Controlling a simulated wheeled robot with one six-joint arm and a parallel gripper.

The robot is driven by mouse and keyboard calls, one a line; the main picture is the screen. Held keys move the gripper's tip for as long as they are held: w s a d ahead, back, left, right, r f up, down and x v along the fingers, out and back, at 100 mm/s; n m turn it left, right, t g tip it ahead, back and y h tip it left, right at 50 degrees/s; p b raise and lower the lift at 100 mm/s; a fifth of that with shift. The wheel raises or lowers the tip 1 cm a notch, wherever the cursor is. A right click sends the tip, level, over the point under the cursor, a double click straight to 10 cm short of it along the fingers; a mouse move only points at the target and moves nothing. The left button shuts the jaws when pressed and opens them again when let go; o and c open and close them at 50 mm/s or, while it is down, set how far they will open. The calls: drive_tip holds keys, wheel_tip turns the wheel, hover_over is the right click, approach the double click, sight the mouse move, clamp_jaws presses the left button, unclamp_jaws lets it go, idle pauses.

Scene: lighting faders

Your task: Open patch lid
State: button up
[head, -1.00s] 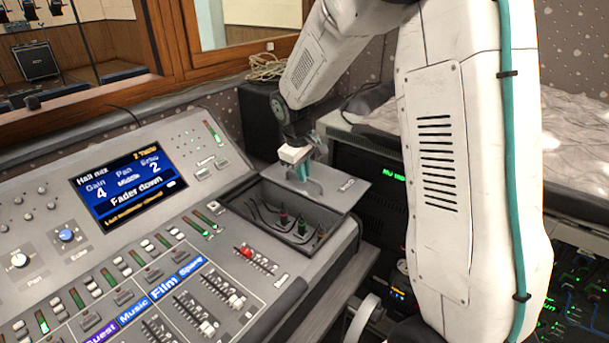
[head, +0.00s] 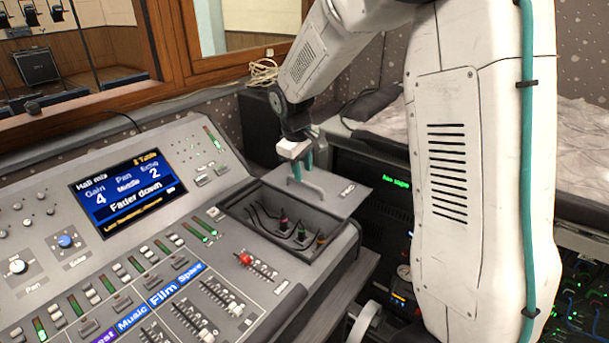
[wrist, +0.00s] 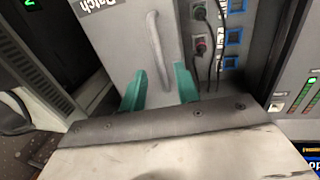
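The grey patch lid (head: 340,203) lies to the right of the patch bay (head: 245,205), whose compartment is uncovered with cables and plugs showing. The lid also fills the upper middle of the wrist view (wrist: 120,45), with the word Patch on it. A grey bar handle (wrist: 155,45) stands on the lid. My gripper (head: 301,170) is just above the lid at the handle. In the wrist view its teal fingers (wrist: 160,87) are apart, one on each side of the handle's near end, with gaps beside the handle.
The mixing console (head: 150,235) with a lit screen (head: 128,190), faders and knobs spreads to the left. A red fader cap (head: 245,258) is in front of the bay. A dark equipment rack (head: 370,180) stands right of the console.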

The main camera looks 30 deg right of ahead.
drive_tip(key=shift+s+a+r, duration=0.1)
drive_tip(key=shift+a+r, duration=0.15)
drive_tip(key=shift+r, duration=0.9)
drive_tip(key=shift+s+a+r, duration=0.1)
drive_tip(key=shift+a+r, duration=0.1)
drive_tip(key=shift+r, duration=0.95)
